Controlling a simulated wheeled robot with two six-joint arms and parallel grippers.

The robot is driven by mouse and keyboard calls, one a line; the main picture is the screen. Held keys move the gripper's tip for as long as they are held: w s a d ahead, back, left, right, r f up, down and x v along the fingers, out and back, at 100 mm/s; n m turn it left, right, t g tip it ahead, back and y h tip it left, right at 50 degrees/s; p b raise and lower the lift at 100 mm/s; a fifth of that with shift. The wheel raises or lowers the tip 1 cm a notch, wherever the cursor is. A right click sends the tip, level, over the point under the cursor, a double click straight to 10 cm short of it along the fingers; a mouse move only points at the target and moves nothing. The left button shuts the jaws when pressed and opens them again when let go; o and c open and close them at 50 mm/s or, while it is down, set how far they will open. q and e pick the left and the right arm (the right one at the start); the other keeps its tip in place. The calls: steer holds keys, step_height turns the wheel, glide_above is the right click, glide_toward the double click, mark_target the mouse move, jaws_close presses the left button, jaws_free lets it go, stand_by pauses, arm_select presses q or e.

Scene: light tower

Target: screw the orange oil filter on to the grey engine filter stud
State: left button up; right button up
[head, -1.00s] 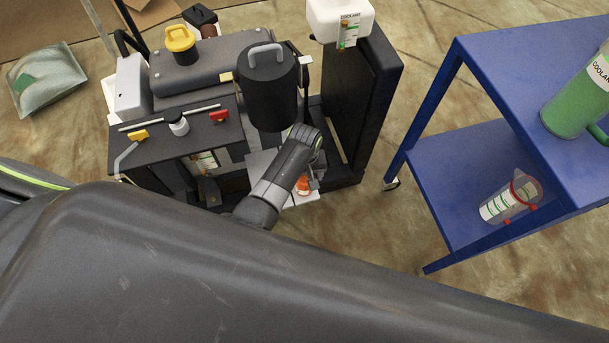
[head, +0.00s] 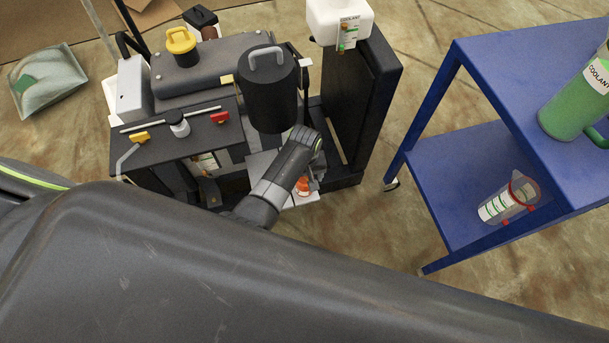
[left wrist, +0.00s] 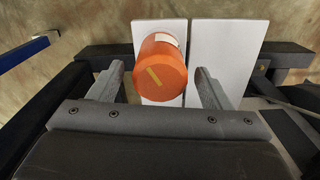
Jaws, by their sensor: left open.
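The orange oil filter (head: 303,186) shows as a small orange patch beside my left wrist in the head view, above a white plate (head: 308,199). In the left wrist view the filter (left wrist: 160,73) is an orange cylinder with a yellow stripe on its end and a white label behind. My left gripper (left wrist: 160,68) is open, one finger on each side of the filter, with a gap visible at both sides. In the head view my left gripper (head: 308,180) is mostly hidden by its wrist. The engine (head: 215,62) has a grey cover; I cannot make out its filter stud. My right gripper is out of view.
A black canister (head: 266,100) stands just above my left wrist. A black panel (head: 350,115) with a white coolant tank (head: 338,20) is to its right. A blue cart (head: 450,185) holds a green coolant jug (head: 575,105). Floor between engine and cart is free.

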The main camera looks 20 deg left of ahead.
arm_select(q)
steer(key=shift+p, duration=0.4)
stand_by(0.3)
steer(key=c, duration=1.2)
steer(key=shift+r+m+p, duration=0.2)
steer(key=shift+m+p, duration=0.6)
steer(key=shift+m, duration=0.3)
steer(key=shift+f+m+p, duration=0.1)
steer(key=shift+m+p, duration=0.35)
steer(key=shift+m, duration=0.55)
steer(key=shift+f+m, duration=0.15)
steer(key=shift+m, duration=0.35)
